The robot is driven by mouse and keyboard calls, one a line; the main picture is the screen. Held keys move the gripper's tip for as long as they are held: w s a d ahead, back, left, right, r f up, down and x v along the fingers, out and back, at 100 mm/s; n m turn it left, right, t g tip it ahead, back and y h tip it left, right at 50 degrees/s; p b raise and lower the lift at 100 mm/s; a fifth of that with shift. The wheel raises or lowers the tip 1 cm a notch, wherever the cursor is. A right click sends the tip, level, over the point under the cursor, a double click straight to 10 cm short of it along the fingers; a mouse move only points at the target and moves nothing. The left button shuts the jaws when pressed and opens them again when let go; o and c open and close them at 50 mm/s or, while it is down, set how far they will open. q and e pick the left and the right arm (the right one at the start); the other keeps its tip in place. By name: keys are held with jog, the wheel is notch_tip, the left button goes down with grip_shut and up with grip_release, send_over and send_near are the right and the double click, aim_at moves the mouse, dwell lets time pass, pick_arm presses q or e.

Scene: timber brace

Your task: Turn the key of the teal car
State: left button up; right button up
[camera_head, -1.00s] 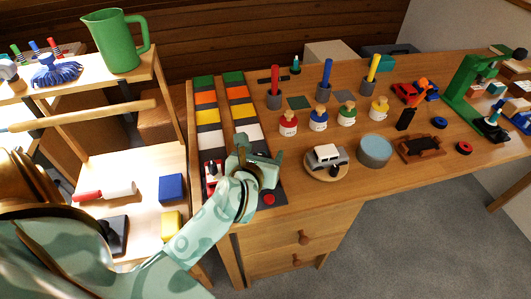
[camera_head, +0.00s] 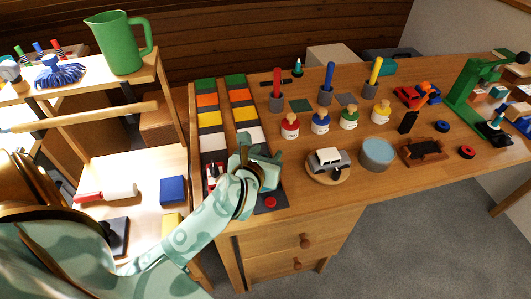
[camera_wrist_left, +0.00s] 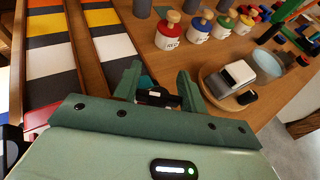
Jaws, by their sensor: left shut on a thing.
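My left gripper (camera_head: 262,158) is over the right lane of the striped two-lane board (camera_head: 240,96), near its front end. In the left wrist view its fingers (camera_wrist_left: 158,84) are shut on a small dark piece (camera_wrist_left: 156,98), which looks like a key but is largely hidden. A bit of teal (camera_wrist_left: 147,82) shows between the fingers, probably the teal car; the rest of it is hidden by the hand in both views. A red car (camera_head: 210,172) stands in the left lane. My right gripper is not in view.
A round wooden stand with a white and grey toy car (camera_head: 328,160) is right of the hand. A red button (camera_head: 270,202) lies in front of it. Several lidded jars, including a red one (camera_head: 290,126), stand behind. A shelf with a green jug (camera_head: 118,42) is at left.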

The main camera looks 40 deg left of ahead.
pick_arm(q)
jog(key=m+h+p, duration=0.1)
jog(key=m+h, duration=0.2)
jog(key=h, duration=0.1)
jog(key=shift+d+m, duration=0.15)
jog(key=shift+m, duration=0.25)
jog(key=m+h, duration=0.1)
jog(key=m+h+p, duration=0.1)
jog(key=h, duration=0.1)
jog(key=m+h, duration=0.1)
jog(key=shift+d+r+m+h, duration=0.15)
jog(key=shift+d+m+h, duration=0.1)
jog(key=shift+m+h, duration=0.05)
jog(key=shift+d+m+g+h+p, duration=0.15)
jog(key=shift+m+g+h+p, duration=0.3)
jog(key=shift+m+g+h, duration=0.55)
jog(key=shift+s+d+m+g+h, duration=0.2)
jog(key=shift+m+g+h, duration=0.2)
jog(key=shift+m+h, duration=0.6)
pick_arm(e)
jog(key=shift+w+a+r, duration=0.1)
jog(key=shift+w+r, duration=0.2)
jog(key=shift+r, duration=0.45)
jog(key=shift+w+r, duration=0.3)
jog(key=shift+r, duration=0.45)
pick_arm(q)
jog(key=o, duration=1)
